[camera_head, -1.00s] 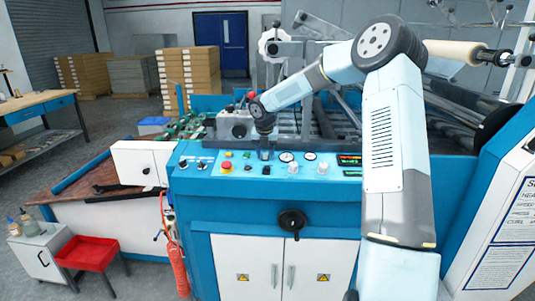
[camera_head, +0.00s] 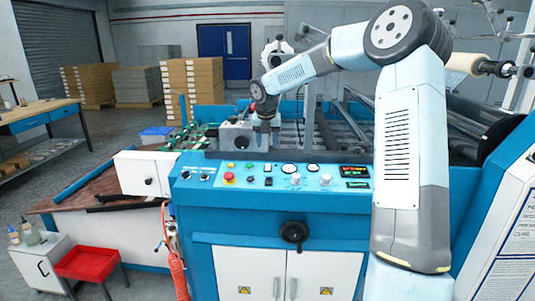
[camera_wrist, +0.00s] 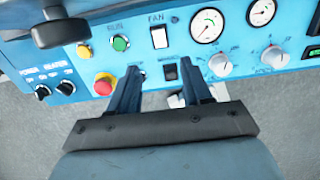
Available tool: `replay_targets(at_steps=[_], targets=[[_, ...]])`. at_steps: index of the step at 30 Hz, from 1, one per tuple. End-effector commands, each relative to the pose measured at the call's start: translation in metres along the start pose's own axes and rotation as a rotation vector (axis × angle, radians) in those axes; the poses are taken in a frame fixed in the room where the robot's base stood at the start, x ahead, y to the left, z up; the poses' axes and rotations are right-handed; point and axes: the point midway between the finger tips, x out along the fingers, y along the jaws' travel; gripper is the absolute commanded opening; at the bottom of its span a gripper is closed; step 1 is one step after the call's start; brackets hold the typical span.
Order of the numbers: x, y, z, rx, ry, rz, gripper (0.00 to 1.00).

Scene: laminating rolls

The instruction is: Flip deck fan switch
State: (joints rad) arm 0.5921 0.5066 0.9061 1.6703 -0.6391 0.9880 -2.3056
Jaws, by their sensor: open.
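The fan switch (camera_wrist: 159,37) is a rocker with a pale face in a dark frame, under the label FAN on the blue control panel (camera_wrist: 80,30). It also shows small in the head view (camera_head: 268,168). Which way it is set I cannot tell. My gripper (camera_wrist: 160,76) is open and empty, its two dark blue fingers pointing at the panel. In the wrist view the switch appears just past the fingertips, between their lines. In the head view my gripper (camera_head: 265,128) is above the panel's back edge, apart from the switch.
A second, black rocker (camera_wrist: 170,72) sits below the fan switch. A green button (camera_wrist: 120,43) and a red emergency stop (camera_wrist: 103,83) lie to the left. A gauge (camera_wrist: 206,25) and a white knob (camera_wrist: 220,65) lie to the right. A black handwheel (camera_head: 294,232) is below the panel.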

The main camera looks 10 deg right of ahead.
Motion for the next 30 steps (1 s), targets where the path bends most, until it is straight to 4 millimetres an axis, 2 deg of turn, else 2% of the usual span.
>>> replay_targets(at_steps=[3,7,21,26,30], targets=[[-0.016,-0.001,0.000,0.002,-0.002,-0.001,0.49],[-0.026,-0.001,0.000,0.001,0.000,-0.001,0.49],[-0.031,0.000,-0.002,0.009,-0.001,-0.004,0.49],[-0.043,0.001,-0.020,0.106,-0.011,-0.034,0.49],[-0.061,-0.002,-0.049,0.289,-0.034,-0.075,0.49]])
